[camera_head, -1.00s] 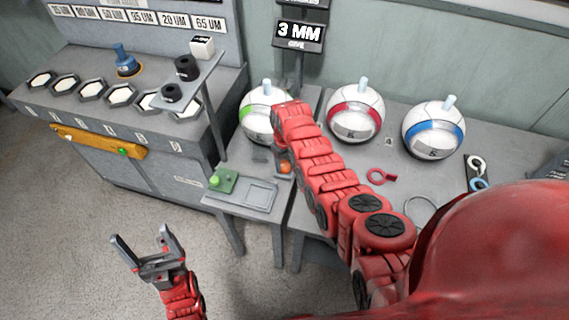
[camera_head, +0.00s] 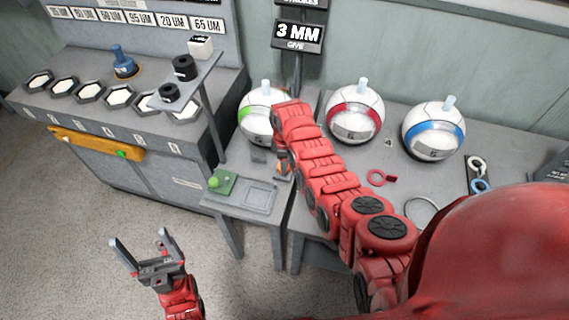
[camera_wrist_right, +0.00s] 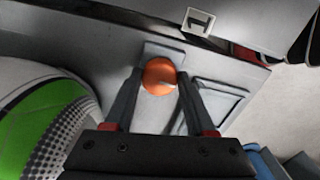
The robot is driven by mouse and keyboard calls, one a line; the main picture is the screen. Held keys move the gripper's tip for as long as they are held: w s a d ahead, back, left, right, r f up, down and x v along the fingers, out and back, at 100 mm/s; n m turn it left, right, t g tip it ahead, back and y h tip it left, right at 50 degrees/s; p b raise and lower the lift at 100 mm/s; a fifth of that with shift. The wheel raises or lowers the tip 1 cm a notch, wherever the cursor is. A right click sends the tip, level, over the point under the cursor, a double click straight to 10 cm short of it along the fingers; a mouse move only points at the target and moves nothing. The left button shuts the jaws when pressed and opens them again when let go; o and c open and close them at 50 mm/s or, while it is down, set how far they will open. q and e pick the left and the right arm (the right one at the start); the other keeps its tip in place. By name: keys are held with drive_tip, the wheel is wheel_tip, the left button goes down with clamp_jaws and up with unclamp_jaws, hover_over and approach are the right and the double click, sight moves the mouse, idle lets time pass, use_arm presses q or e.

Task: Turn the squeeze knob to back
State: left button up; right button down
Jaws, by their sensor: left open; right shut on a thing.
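The squeeze knob is an orange round knob (camera_wrist_right: 158,76) in the right wrist view, with a pale line running from near its middle towards the right. It sits on a light plate on the grey table. My right gripper (camera_wrist_right: 157,84) is shut on it, one dark finger on each side. In the head view my right arm reaches down to the small side table, and the right gripper (camera_head: 283,168) mostly hides the knob there. My left gripper (camera_head: 146,243) is open and empty, low at the left over the floor.
A green ball machine (camera_head: 258,112) stands close behind my right gripper; its ball (camera_wrist_right: 38,125) fills the wrist view's left side. A green button box (camera_head: 221,182) and shallow tray (camera_head: 259,197) lie to the left. Red (camera_head: 354,112) and blue (camera_head: 433,130) balls stand right.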

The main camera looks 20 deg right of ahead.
drive_tip(key=shift+n, duration=0.6)
drive_tip(key=shift+c, duration=1.2)
unclamp_jaws()
drive_tip(key=shift+r, duration=0.1)
wheel_tip(320, 180, up, 17)
drive_tip(key=p, duration=0.4)
